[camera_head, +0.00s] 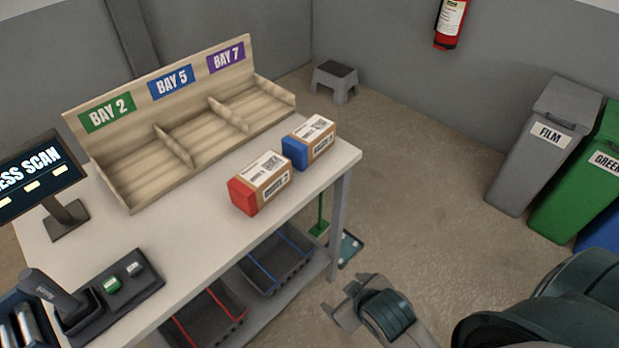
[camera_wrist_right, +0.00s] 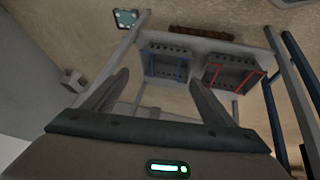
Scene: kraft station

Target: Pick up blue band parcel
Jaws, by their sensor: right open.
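The blue band parcel (camera_head: 309,142) is a brown box with a blue end and a white label on top. It sits on the table (camera_head: 210,232) near its right end, in front of the wooden bay rack. The red band parcel (camera_head: 260,182) stands just left of it, a little nearer. My right gripper (camera_head: 343,300) is off the table's front right side, apart from both parcels. In the right wrist view my right gripper (camera_wrist_right: 158,95) has its fingers spread with nothing between them. Neither parcel is clear in that view. My left gripper is not in view.
The rack (camera_head: 190,126) has bays 2, 5 and 7, all empty. A screen (camera_head: 30,178) and a button box (camera_head: 117,284) stand at the table's left. Bins (camera_head: 273,262) sit on the lower shelf. A stool (camera_head: 335,82) and waste bins (camera_head: 541,145) stand beyond open floor.

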